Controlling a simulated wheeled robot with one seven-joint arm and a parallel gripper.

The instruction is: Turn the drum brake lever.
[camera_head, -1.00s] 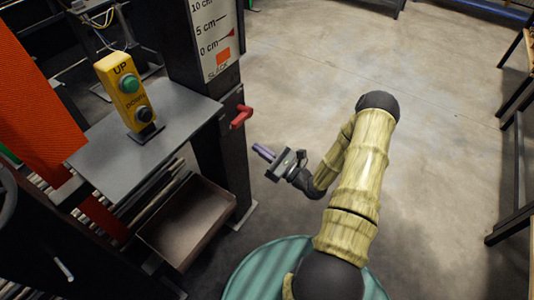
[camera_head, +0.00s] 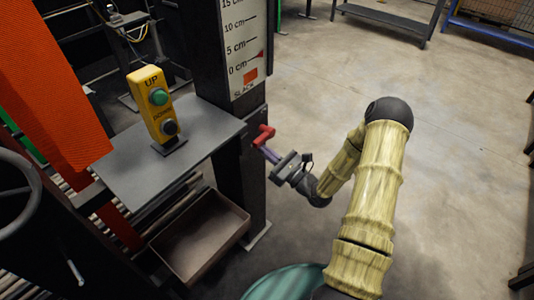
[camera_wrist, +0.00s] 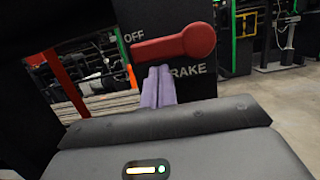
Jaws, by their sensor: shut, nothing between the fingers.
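The red brake lever (camera_head: 264,136) is on the side of the dark post, below the slack scale. In the wrist view the lever (camera_wrist: 175,43) lies nearly level, with its rounded end at the right, between the words OFF and BRAKE. My gripper (camera_head: 268,153) is shut and empty, its purple fingers pointing at the post. In the wrist view the fingertips (camera_wrist: 158,72) are just under the lever's left part and overlap its lower edge. I cannot tell whether they touch it.
A yellow UP/DOWN button box (camera_head: 155,108) stands on a grey shelf (camera_head: 120,165) left of the post. An open tray (camera_head: 200,235) is below the shelf. The slack scale (camera_head: 241,45) is on the post.

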